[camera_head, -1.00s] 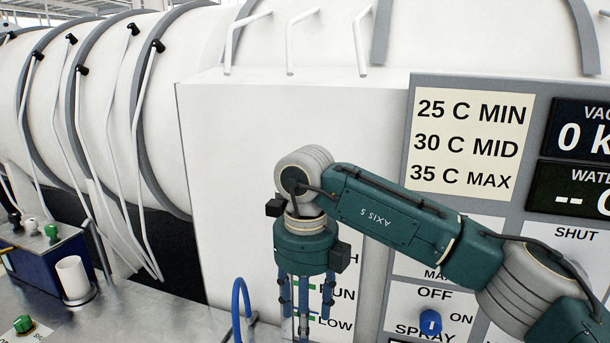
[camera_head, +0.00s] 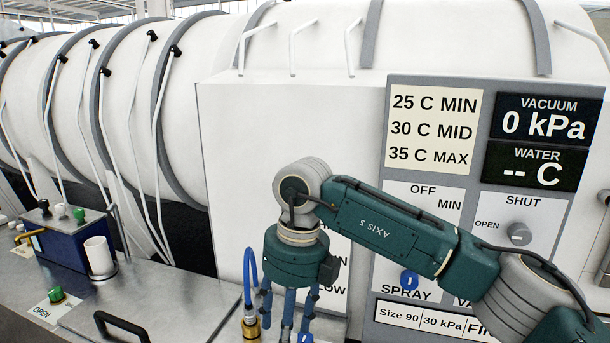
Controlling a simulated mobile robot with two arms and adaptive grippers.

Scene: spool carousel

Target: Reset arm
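My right arm comes in from the right side of the head view and reaches across the lower part of the control panel (camera_head: 483,212). Its green wrist hangs downward in front of the white housing. My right gripper (camera_head: 285,325) points down, with blue finger parts showing and the fingertips at or below the bottom edge of the picture. I cannot tell whether it is open or shut, or whether it holds anything. My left gripper is not in view.
A blue hose with a brass fitting (camera_head: 251,329) stands just left of my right gripper. A blue box (camera_head: 72,242), a white cup (camera_head: 99,256), a green knob (camera_head: 56,294) and a black handle (camera_head: 121,328) are on the metal counter (camera_head: 185,308). A ribbed white tank is behind.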

